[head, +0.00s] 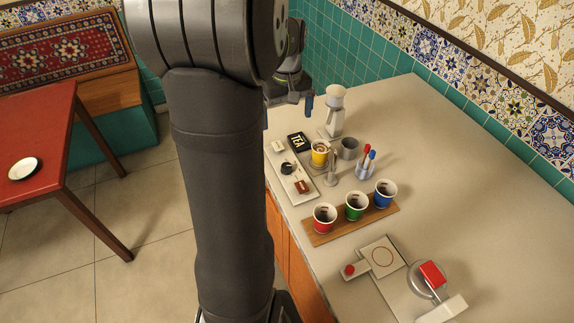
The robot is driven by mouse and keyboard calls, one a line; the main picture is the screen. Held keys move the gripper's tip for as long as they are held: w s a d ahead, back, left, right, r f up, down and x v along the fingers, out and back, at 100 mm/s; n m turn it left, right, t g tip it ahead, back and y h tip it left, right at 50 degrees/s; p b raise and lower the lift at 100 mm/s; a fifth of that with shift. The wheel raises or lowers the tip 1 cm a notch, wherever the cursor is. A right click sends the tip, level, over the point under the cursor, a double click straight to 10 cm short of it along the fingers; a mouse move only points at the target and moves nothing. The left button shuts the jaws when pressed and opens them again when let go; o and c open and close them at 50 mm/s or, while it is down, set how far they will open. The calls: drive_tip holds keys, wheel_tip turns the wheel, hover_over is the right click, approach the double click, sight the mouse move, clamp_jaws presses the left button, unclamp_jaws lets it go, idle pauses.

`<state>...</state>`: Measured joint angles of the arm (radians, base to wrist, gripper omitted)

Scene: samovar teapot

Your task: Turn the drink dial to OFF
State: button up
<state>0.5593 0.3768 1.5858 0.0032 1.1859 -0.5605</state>
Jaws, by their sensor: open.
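The drink dial looks to be the black round knob (288,168) on a pale control panel (294,186) along the counter's left edge. Its pointer direction and any OFF mark are too small to read. A black TEA sign (297,142) stands behind the panel. My gripper (296,104) is open and empty, above the far end of the counter, beyond the dial and apart from it. One dark blue finger shows clearly; the rest is partly hidden by my own arm.
Close to the panel stand a yellow cup (319,153), a white-topped dispenser (335,112), a grey mug (348,149) and a pen holder (366,168). Red, green and blue cups sit on a wooden board (340,232). The counter's right side (470,190) is clear.

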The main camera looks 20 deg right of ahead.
sight(287, 165)
drive_tip(key=c, duration=0.6)
drive_tip(key=shift+m, duration=0.6)
drive_tip(key=c, duration=0.4)
wheel_tip(287, 165, down, 19)
drive_tip(key=m, duration=2.3)
drive_tip(key=shift+s+a, duration=0.1)
drive_tip(key=c, duration=1)
